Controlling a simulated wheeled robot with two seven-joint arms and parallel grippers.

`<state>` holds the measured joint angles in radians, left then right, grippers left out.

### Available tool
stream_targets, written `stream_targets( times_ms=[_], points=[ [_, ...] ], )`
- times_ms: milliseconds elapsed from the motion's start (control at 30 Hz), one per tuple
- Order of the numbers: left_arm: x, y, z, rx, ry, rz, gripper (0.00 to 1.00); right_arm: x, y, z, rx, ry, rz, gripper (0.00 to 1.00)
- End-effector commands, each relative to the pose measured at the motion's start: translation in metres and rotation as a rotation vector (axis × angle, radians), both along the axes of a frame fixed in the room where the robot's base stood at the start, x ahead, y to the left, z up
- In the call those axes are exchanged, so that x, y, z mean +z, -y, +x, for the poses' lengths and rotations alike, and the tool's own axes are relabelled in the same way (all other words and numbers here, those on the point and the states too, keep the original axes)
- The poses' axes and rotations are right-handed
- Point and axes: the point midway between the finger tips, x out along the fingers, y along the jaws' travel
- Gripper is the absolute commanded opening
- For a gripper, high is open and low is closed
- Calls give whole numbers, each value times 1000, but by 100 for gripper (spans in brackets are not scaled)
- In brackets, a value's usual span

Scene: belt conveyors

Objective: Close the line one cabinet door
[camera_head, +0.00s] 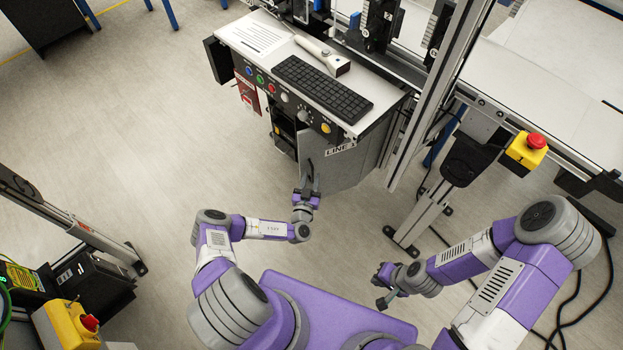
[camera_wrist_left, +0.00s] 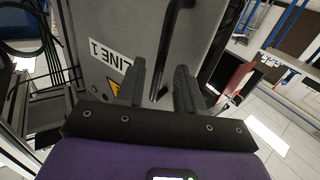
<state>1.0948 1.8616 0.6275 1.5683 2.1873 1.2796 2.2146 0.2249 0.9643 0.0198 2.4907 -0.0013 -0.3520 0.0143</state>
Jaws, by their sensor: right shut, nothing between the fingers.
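The grey line one cabinet door (camera_head: 345,165) carries a "LINE 1" label and stands partly open, with the dark cabinet inside showing to its left. The door (camera_wrist_left: 105,25) fills the upper middle of the left wrist view, with its dark bar handle (camera_wrist_left: 168,45). My left gripper (camera_head: 309,183) is at the door's face by the handle. In the left wrist view its fingers (camera_wrist_left: 160,85) are spread apart, with the handle showing in the gap between them. Whether they touch it is unclear. My right gripper (camera_head: 380,286) is shut and empty, low and away from the door.
A keyboard (camera_head: 322,88), a scanner-like tool (camera_head: 325,55) and a paper sheet (camera_head: 254,35) lie on the cabinet top. A metal post (camera_head: 425,208) and a red emergency button (camera_head: 536,141) are to the right. Open floor lies left of the cabinet.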

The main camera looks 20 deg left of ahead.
Motion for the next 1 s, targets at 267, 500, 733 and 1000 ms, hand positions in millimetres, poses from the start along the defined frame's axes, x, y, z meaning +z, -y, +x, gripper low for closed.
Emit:
stream_targets(
  times_ms=[267,500,733,1000],
  points=[
    [0,-1,10,-1,1,1,37,-2,0,0,0,0,0,0],
    [1,-1,9,-2,1,1,19,-2,0,0,0,0,0,0],
    [1,-1,9,-2,1,1,0,-2,0,0,0,0,0,0],
    [0,-1,9,-2,1,1,0,-2,0,0,0,0,0,0]
  ],
)
